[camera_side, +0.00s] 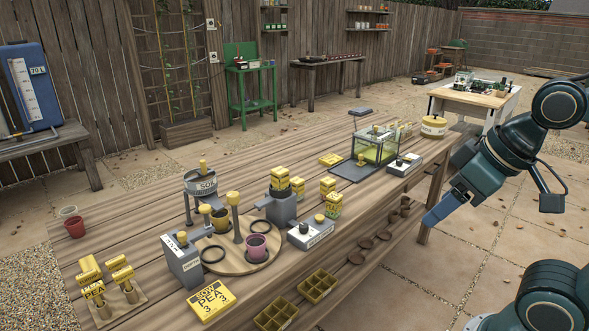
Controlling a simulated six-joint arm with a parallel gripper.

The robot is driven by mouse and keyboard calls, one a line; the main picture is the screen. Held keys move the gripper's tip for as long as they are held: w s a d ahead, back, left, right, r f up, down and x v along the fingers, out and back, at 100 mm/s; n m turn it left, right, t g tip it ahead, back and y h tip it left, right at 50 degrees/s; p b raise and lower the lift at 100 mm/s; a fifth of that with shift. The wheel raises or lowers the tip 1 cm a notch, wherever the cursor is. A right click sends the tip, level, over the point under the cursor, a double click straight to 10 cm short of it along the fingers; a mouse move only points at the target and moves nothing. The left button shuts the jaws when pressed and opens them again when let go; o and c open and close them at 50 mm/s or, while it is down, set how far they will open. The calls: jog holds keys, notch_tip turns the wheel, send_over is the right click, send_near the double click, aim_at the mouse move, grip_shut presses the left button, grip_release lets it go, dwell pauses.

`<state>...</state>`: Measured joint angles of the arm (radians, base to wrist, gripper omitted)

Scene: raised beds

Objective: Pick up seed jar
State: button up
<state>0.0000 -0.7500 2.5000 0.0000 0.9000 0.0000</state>
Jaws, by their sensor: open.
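No label that I can read says seed jar. A squat round yellow jar (433,127) with a pale label band stands upright at the far right end of the wooden bench (120,214). Small yellow-and-green containers (333,205) stand mid-bench, too small to identify. My gripper (437,210) is open and empty, beyond the bench's right edge and apart from everything on it. One finger shows clearly, pointing down and left; the other is mostly hidden.
A glass-sided case (375,146) and a grey box with a knob (405,164) stand near the yellow jar.

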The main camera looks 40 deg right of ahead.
jog(key=shift+w, duration=0.1)
jog(key=w+r, duration=0.5)
jog(key=w, duration=0.4)
jog(key=m+g, duration=0.1)
send_over(281, 170)
jog(key=s, duration=0.5)
notch_tip(281, 170, down, 10)
jog(key=shift+w+a, duration=0.2)
jog(key=shift+a, duration=0.05)
jog(key=shift+x, duration=4.3)
jog(key=shift+d+f, duration=0.1)
jog(key=shift+f, duration=0.05)
